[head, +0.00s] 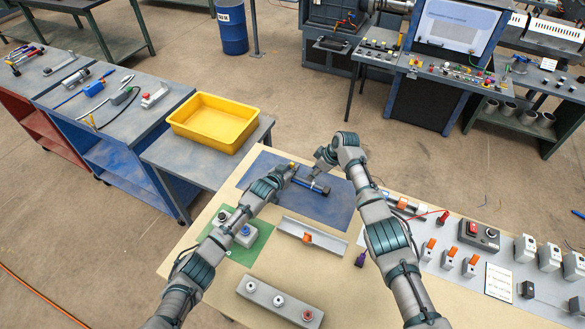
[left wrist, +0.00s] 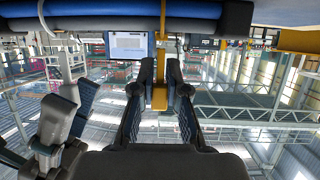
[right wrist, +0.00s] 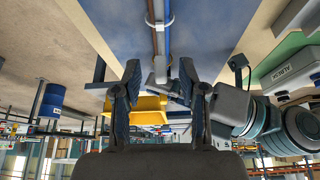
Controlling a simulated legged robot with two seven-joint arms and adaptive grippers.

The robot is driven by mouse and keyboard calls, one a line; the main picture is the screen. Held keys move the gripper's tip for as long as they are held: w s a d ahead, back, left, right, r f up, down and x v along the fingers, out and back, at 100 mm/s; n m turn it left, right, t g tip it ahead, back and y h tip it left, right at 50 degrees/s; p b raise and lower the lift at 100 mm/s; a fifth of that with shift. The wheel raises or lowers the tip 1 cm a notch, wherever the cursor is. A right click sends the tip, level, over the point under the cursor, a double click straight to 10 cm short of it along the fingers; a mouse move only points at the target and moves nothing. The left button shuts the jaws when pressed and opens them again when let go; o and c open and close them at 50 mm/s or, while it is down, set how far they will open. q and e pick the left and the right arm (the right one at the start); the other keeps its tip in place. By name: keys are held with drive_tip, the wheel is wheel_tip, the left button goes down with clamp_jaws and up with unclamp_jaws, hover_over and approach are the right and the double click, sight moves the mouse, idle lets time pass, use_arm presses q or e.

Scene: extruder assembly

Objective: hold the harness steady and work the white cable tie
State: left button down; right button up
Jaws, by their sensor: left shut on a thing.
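The harness (head: 312,186), a dark and blue bundle, lies above the blue mat in the head view. It crosses the top of the left wrist view (left wrist: 110,22). My left gripper (head: 290,172) is shut on a yellow piece (left wrist: 160,97) at the harness, seen between its fingers in the left wrist view. The white cable tie (right wrist: 160,22) loops around the red-brown and blue cables in the right wrist view. My right gripper (right wrist: 160,70) is open, its fingers apart below the tie. A pale piece shows between them; whether they touch it is unclear.
The blue mat (head: 335,213) lies on the table. A grey channel (head: 310,238), a green plate (head: 243,252) and a block with buttons (head: 280,302) lie nearer. Switches and connectors crowd the right side. A yellow tray (head: 215,122) stands at the back left.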

use_arm(q)
drive_tip(key=shift+f, duration=0.1)
use_arm(e)
drive_tip(key=shift+r, duration=2.5)
use_arm(q)
drive_tip(key=c, duration=1.1)
unclamp_jaws()
use_arm(e)
drive_tip(key=shift+a, duration=0.1)
